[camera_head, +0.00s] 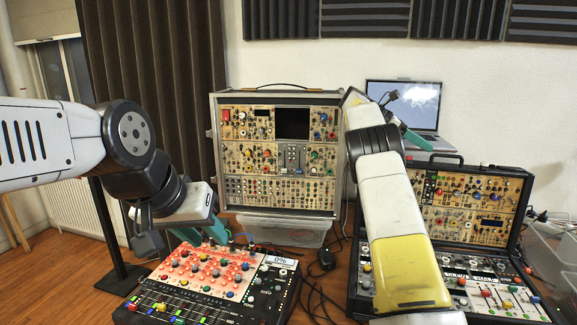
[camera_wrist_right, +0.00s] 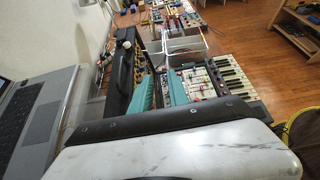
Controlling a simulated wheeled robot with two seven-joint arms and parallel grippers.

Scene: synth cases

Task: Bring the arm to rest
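My left gripper (camera_head: 203,235) hangs over the back edge of a red-lit mixer panel (camera_head: 205,272) on the desk. Its teal fingers stand apart with nothing seen between them; I cannot tell whether they touch the panel. My right arm (camera_head: 392,215) reaches from the bottom up and away, white with a yellow section. Its gripper is mostly hidden behind the wrist in the head view, with a teal part in front of the laptop (camera_head: 412,103). In the right wrist view the right gripper (camera_wrist_right: 160,92) has two teal fingers apart, with no held object seen.
A large modular synth case (camera_head: 278,150) stands at the back on a clear plastic box (camera_head: 283,231). An open synth case (camera_head: 470,215) is right of my right arm. Loose cables and a small black device (camera_head: 326,259) lie between. The laptop also shows close in the wrist view (camera_wrist_right: 35,115).

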